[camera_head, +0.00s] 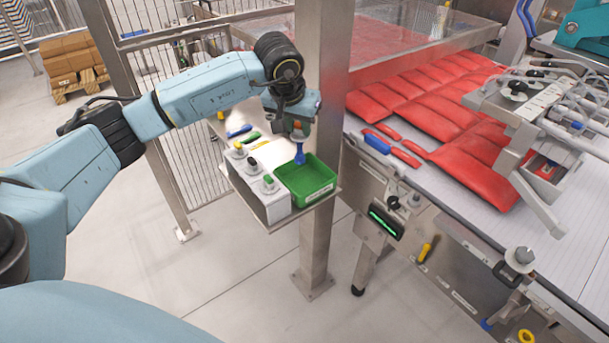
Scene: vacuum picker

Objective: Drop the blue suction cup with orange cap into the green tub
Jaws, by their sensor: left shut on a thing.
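My left gripper (299,134) points down over the green tub (322,194) and is shut on the blue suction cup (299,157). The cup's orange cap (298,126) shows between the fingers, and the blue part hangs below them. The cup appears above the back left part of the tub; its exact height over the tub floor is hard to tell. The green tub sits on a metal shelf fixed to a steel post. My right gripper is not in view.
A grey holder (265,201) with several knobs stands left of the tub. The steel post (322,95) rises close behind the tub and my gripper. To the right is a conveyor with red packs (450,125) and a vacuum picker frame (530,130).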

